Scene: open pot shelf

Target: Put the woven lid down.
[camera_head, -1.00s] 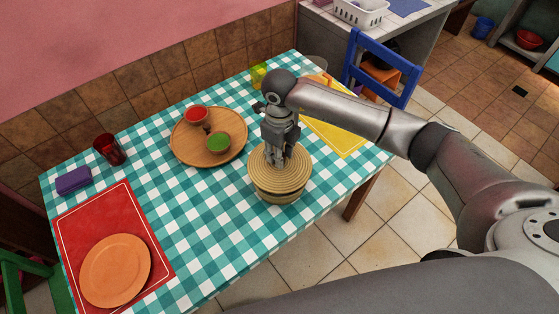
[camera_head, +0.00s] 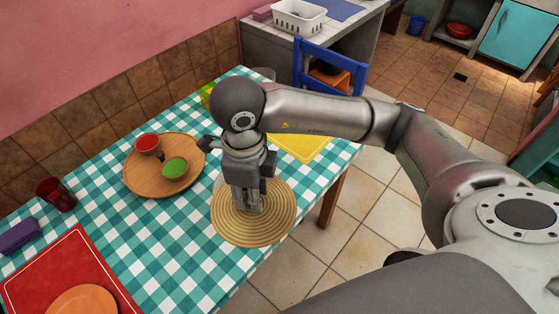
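The round woven lid (camera_head: 275,225), straw-coloured with concentric rings, is roughly level above the near right part of the checked table. My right gripper (camera_head: 250,205) points down at its centre, with its fingers closed together there. The lid looks raised from the table. The exact grip point is hard to make out. My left gripper is not in view.
A red cup (camera_head: 57,194), purple box (camera_head: 20,235), red placemat (camera_head: 55,270) and orange plate (camera_head: 85,302) are left. A yellow placemat (camera_head: 302,148) lies behind. Checked cloth between is clear.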

